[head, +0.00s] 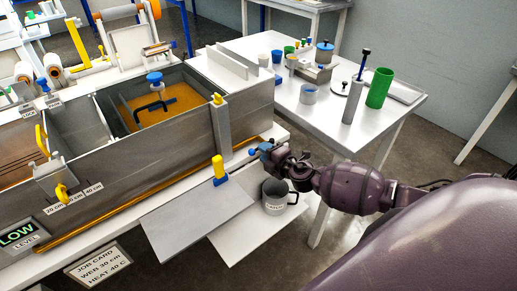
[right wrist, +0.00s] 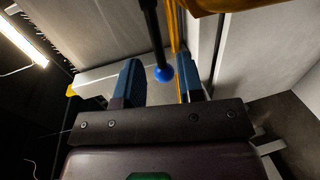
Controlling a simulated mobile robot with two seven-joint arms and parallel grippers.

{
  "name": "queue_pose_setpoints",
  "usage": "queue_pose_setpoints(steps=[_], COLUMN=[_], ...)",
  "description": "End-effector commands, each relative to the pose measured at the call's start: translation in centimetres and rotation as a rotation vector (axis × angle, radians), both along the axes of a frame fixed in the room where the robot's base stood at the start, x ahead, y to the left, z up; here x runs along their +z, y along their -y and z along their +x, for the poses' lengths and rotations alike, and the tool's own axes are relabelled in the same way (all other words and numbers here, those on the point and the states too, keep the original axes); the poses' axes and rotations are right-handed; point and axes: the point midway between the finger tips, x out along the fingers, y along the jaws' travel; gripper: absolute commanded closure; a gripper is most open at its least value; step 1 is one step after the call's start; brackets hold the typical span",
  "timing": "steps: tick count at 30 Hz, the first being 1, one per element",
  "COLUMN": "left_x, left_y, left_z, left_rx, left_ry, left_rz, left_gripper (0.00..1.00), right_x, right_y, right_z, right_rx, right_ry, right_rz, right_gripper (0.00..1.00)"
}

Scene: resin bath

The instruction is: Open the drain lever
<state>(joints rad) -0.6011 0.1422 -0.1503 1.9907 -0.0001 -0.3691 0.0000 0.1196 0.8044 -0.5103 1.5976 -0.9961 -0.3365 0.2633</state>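My right gripper (head: 258,151) is at the front right corner of the bath, above the white ledge. In the right wrist view its two blue fingers (right wrist: 161,85) are apart. A black rod with a blue ball end (right wrist: 163,73), which looks like the drain lever, shows in the gap between them. I see space on both sides of the ball, so the fingers do not look closed on it. In the head view the gripper covers most of this lever. The grey bath (head: 170,150) holds orange resin. My left gripper is not in view.
A grey catch jug (head: 275,197) stands below the gripper on a low shelf. A yellow-handled blue fitting (head: 218,170) stands on the ledge to its left. A white table (head: 330,125) with cups and a green cylinder (head: 379,88) stands behind my right arm.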

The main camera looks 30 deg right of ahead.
Motion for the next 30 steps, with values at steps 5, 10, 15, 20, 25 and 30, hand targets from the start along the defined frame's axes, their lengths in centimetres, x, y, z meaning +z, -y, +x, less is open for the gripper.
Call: queue_pose_setpoints(steps=[5,10,15,20,25,30], left_x=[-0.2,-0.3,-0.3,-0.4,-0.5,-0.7], left_y=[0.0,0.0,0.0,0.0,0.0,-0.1], left_z=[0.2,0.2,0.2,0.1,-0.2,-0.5], left_rx=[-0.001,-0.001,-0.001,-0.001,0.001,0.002], left_ry=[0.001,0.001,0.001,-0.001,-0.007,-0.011], left_rz=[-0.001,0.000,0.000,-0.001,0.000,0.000], left_gripper=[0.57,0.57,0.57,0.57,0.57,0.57], right_x=[-0.5,-0.7,-0.7,-0.7,-0.7,-0.7], right_y=[-0.2,-0.3,-0.3,-0.3,-0.3,-0.4], right_z=[2.2,3.3,3.6,3.6,3.6,3.5], right_rx=[0.000,-0.001,0.000,0.000,0.000,0.001], right_ry=[0.000,-0.001,-0.001,0.000,0.000,-0.001], right_rz=[-0.001,-0.001,0.000,0.000,0.000,0.001], right_gripper=[0.65,0.65,0.65,0.65,0.88,1.00])
